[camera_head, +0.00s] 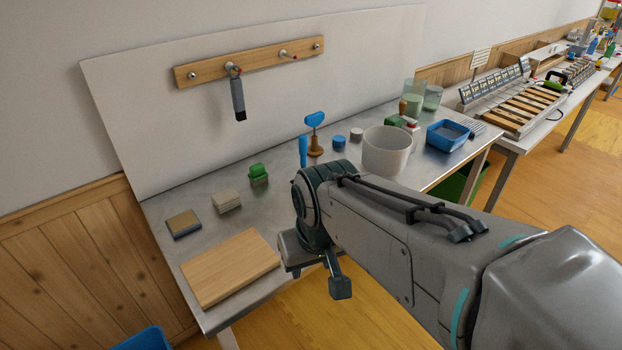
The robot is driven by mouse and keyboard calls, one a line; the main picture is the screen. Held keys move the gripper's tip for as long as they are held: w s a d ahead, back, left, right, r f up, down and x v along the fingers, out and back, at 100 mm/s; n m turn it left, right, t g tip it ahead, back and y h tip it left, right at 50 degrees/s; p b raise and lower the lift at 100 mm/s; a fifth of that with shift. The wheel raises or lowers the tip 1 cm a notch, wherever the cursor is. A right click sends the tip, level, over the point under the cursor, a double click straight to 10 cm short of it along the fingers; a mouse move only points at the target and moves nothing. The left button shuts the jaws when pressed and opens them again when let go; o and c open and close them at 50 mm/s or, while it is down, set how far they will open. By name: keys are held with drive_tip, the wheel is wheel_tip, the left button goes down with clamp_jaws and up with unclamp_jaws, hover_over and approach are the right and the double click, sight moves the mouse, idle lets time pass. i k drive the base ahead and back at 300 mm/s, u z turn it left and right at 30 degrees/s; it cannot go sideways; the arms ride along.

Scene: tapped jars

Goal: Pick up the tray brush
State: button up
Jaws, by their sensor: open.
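A slim grey tool with a dark lower end, which looks like the tray brush (238,102), hangs from the left peg of the wooden wall rail (255,63). It is small in the picture, so its bristles cannot be made out. My gripper (315,273) is open at the front edge of the metal table (240,222), right of the wooden board. It points down, with nothing seen between its fingers. It is well apart from the hanging tool, lower and to the right in the picture.
A wooden board (230,267), a sponge-like block (184,223), a stack of pads (227,201) and a green item (258,174) stand on the table's left part. A white tub (387,150) and blue tray (448,136) stand beyond my arm. The rail's right peg (285,54) holds no tool.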

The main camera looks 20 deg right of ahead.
sight(258, 175)
drive_tip(key=u, duration=0.05)
drive_tip(key=k, duration=0.5)
drive_tip(key=z, duration=1.6)
drive_tip(key=i, duration=1.15)
drive_tip(key=u, duration=2.65)
drive_tip(key=i, duration=0.5)
